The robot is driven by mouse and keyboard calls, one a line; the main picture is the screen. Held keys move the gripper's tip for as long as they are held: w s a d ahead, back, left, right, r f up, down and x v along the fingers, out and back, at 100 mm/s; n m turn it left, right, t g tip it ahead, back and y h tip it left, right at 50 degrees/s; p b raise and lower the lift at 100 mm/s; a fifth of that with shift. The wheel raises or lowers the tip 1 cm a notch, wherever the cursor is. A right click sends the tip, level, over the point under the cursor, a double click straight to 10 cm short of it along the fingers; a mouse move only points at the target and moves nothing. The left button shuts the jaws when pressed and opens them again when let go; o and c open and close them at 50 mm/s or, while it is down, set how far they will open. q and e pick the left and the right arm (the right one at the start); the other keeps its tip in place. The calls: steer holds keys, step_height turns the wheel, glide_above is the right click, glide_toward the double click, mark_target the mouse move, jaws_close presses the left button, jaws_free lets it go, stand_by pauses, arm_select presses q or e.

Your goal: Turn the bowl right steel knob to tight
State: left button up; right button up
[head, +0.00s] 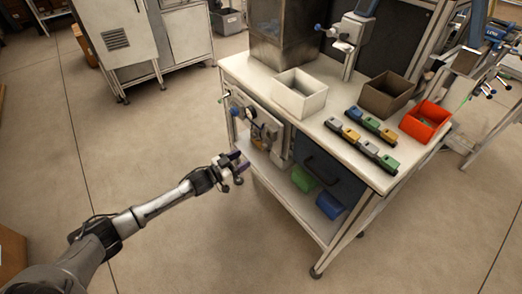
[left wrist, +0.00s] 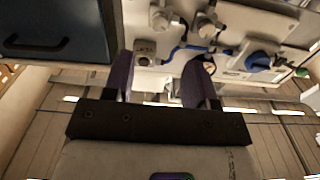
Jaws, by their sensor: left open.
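My left gripper (head: 237,165) is open and empty, in front of the panel (head: 275,138) on the bench's left end. In the left wrist view, its two purple fingers (left wrist: 158,76) point toward that panel with a gap between them. Two steel knobs show there: one steel knob (left wrist: 160,18) and another steel knob (left wrist: 207,27), both beyond the fingertips. I cannot tell which is the bowl right one, nor how tight either is. A blue knob (left wrist: 262,59) is to their right. My right gripper is not in view.
Blue tubing (left wrist: 185,48) runs near the knobs. A dark blue cabinet (left wrist: 60,30) adjoins the panel. The floor (head: 190,240) around my left arm is clear.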

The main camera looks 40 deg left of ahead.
mark_target(263, 147)
arm_select(q)
steer(key=b+x, duration=0.3)
steer(key=x, duration=0.6)
steer(key=shift+w, duration=0.2)
steer(key=c, duration=0.9)
